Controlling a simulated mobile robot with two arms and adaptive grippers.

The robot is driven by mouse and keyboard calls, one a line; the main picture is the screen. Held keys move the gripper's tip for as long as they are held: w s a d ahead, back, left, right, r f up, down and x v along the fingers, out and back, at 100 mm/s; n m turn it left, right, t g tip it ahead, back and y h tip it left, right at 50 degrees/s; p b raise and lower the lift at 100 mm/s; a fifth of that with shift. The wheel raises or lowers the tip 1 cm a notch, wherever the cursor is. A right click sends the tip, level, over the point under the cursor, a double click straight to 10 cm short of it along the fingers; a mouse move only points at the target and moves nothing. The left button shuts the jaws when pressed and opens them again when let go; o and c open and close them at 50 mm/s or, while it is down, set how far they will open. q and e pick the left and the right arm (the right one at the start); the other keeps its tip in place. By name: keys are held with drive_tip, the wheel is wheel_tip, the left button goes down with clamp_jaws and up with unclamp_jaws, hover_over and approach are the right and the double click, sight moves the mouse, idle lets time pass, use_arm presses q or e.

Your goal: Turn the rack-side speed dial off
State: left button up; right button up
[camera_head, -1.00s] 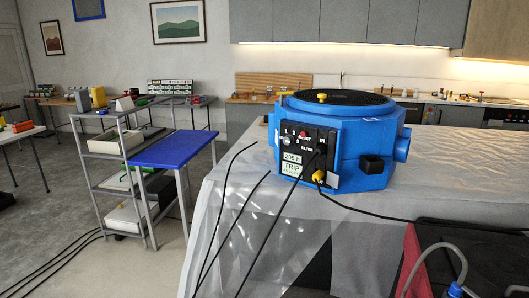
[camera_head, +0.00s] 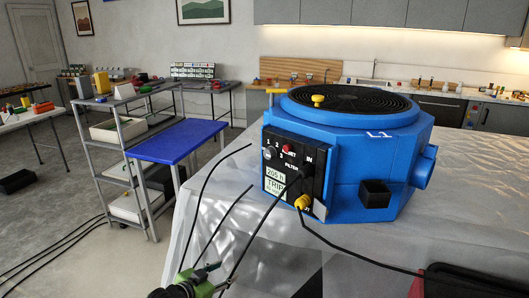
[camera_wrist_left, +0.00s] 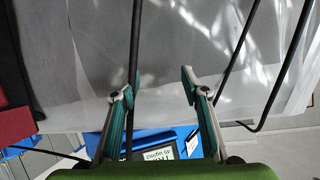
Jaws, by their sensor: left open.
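A blue drying machine (camera_head: 345,160) marked L1 stands on the sheet-covered table, with a round dark grille on top. Its rack-facing side carries a black control panel (camera_head: 318,180). The speed dial (camera_head: 270,152), a small grey knob by the numbers 1, 2 and 3, sits at the panel's upper left; its exact setting is too small to read. My left gripper (camera_head: 212,276) is open and empty, low in front of the table's draped side and clear of the panel. In the left wrist view the gripper (camera_wrist_left: 160,84) shows the blue machine and its label upside down below; the dial cannot be made out there.
Black cables (camera_head: 240,235) hang in front of the table, close to my left gripper; one (camera_wrist_left: 134,40) passes by a finger. A grey shelf rack (camera_head: 100,150) and blue-topped stand (camera_head: 178,141) are at left.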

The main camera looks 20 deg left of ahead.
use_arm(q)
drive_tip(key=w+d+r+m+t+h, duration=0.1)
drive_tip(key=w+r, duration=0.1)
drive_tip(key=r, duration=0.8)
drive_tip(key=w+r+m+t+h, duration=0.1)
drive_tip(key=w+r+t+h, duration=0.15)
drive_tip(key=r, duration=0.85)
drive_tip(key=m+h+p, duration=0.1)
drive_tip(key=m+h, duration=0.1)
approach(267, 153)
drive_tip(key=x, duration=0.7)
drive_tip(key=shift+w+d+f, duration=0.15)
drive_tip(key=shift+w+d, duration=0.05)
drive_tip(key=shift+w, duration=0.1)
drive_tip(key=shift+w+d, duration=0.35)
drive_tip(key=shift+w, duration=0.3)
use_arm(e)
drive_tip(key=shift+w+d+r, duration=0.25)
drive_tip(key=shift+w+r, duration=0.2)
drive_tip(key=shift+r, duration=0.1)
use_arm(q)
drive_tip(key=c, duration=1.1)
